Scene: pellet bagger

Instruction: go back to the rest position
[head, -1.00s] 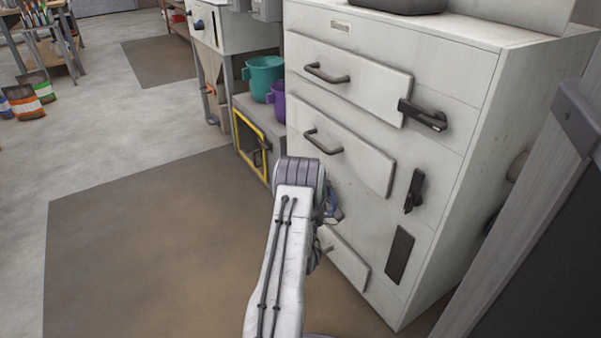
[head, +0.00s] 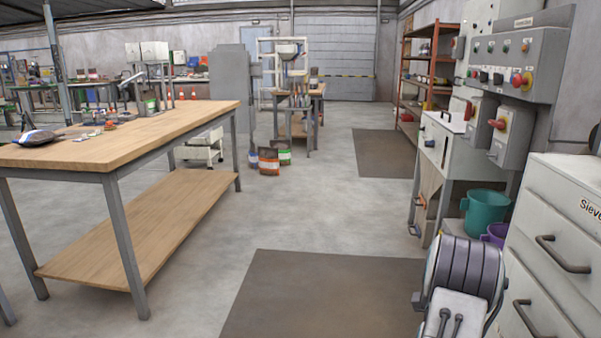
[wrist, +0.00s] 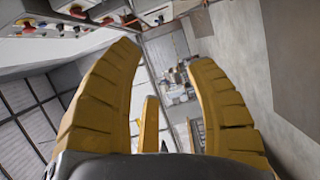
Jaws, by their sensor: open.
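My gripper (wrist: 165,85) shows in the wrist view with its yellow ridged fingers spread wide apart and nothing between them. The fingers are not visible in the head view, where only my folded arm shows at the bottom right. The arm is in front of the white drawer cabinet (head: 560,225), whose dark handles show at the right edge. I cannot tell from these views how far the gripper is from the cabinet.
A wooden workbench (head: 150,135) stands at the left. A teal bucket (head: 484,212) and a purple bucket (head: 495,235) sit beside a control panel (head: 518,65) at the right. A brown mat (head: 320,295) and open grey floor lie in the middle.

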